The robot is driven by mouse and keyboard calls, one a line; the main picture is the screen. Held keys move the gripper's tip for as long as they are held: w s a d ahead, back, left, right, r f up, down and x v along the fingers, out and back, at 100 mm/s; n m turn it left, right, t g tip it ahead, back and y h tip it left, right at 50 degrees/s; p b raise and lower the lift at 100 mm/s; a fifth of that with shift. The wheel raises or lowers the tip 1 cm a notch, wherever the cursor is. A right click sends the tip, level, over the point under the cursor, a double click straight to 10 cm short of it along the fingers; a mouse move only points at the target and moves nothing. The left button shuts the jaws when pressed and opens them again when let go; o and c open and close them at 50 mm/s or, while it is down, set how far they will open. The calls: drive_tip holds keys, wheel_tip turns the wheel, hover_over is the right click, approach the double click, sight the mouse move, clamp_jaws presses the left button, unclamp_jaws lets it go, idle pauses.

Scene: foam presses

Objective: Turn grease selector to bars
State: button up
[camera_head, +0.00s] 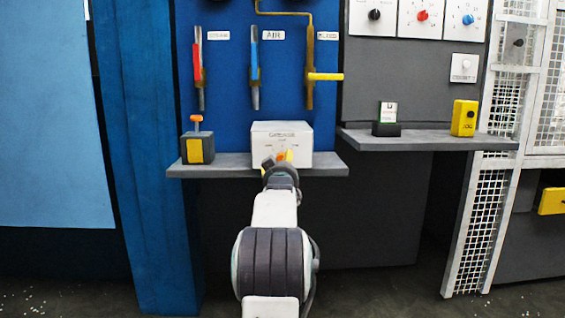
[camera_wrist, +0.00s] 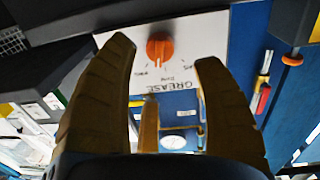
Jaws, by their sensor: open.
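The grease selector is a white box (camera_head: 296,134) on the grey shelf, with an orange knob (camera_wrist: 160,47) on its face. In the wrist view the panel (camera_wrist: 200,45) appears upside down, with "GREASE" readable and small position labels beside the knob too blurred to read surely. The knob's mark seems to run roughly up and down in that view. Contact with the knob cannot be told.
On the same shelf (camera_head: 325,169), a yellow and dark box with an orange button (camera_head: 197,145) stands left of the selector. Red (camera_head: 198,65) and blue (camera_head: 254,65) levers and a yellow handle (camera_head: 325,77) are above. A right shelf (camera_head: 440,142) holds a yellow box (camera_head: 464,118).

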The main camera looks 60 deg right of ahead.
drive_tip(key=shift+x, duration=3.25)
drive_tip(key=shift+o, duration=0.2)
drive_tip(key=c, duration=1.2)
